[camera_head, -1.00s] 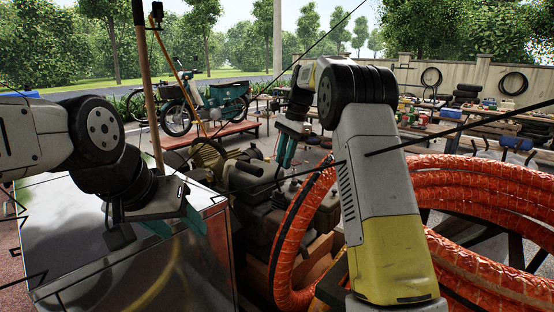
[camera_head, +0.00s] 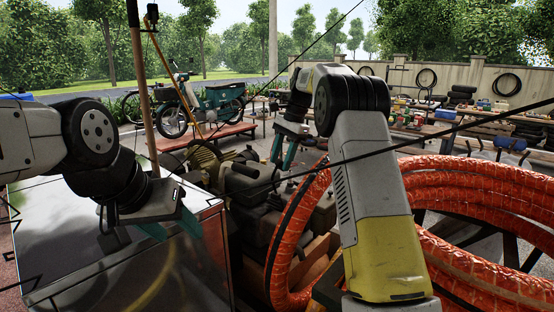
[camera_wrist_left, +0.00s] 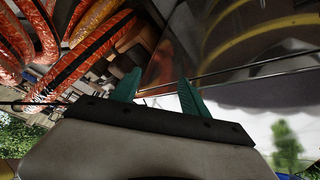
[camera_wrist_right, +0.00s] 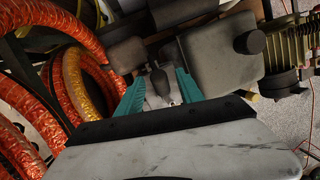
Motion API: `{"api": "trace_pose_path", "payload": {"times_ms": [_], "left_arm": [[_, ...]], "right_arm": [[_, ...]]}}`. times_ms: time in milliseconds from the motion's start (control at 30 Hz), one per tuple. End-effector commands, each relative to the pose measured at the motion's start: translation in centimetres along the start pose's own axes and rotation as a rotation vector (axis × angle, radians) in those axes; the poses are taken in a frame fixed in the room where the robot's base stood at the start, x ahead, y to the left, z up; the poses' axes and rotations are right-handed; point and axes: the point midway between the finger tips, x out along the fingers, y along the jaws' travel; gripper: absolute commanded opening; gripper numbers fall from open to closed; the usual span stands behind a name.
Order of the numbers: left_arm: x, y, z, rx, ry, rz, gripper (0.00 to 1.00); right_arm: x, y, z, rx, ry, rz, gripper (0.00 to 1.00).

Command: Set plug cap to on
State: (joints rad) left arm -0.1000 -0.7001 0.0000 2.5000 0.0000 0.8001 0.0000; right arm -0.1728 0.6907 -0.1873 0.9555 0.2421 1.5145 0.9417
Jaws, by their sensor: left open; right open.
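My right gripper (camera_head: 283,158) is open and hangs over the engine block (camera_head: 262,190) in the head view. In the right wrist view my right gripper (camera_wrist_right: 160,82) has its teal fingers apart on either side of a small dark rounded part (camera_wrist_right: 160,80) with a pale metal piece below it. This may be the plug cap, but I cannot be sure. It looks free of the fingers. My left gripper (camera_head: 178,236) is open and empty over the shiny metal box (camera_head: 120,270). It also shows open in the left wrist view (camera_wrist_left: 158,90).
A large orange hose coil (camera_head: 470,190) fills the right side, close to my right arm. A wooden pole (camera_head: 143,90) stands at the left. A moped (camera_head: 210,100) and cluttered workbenches (camera_head: 440,125) are farther back. A thin dark cable crosses the view.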

Motion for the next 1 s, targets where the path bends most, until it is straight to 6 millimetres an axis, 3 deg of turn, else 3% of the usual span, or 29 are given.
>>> {"api": "trace_pose_path", "payload": {"times_ms": [167, 400, 600, 1000], "left_arm": [[0.0, 0.0, 0.0, 0.000, 0.000, 0.000, 0.53], [0.0, 0.0, 0.0, 0.000, 0.000, 0.000, 0.53], [0.0, 0.0, 0.0, 0.000, 0.000, 0.000, 0.53], [0.0, 0.0, 0.0, 0.000, 0.000, 0.000, 0.53]], "right_arm": [[-0.8, -0.1, -0.1, 0.000, 0.001, -0.002, 0.44], [-4.9, -0.1, -0.1, 0.000, 0.003, -0.004, 0.44], [-7.0, -0.1, -0.1, 0.000, 0.001, -0.002, 0.44], [-7.8, 0.0, 0.0, 0.000, 0.000, 0.000, 0.44]]}}
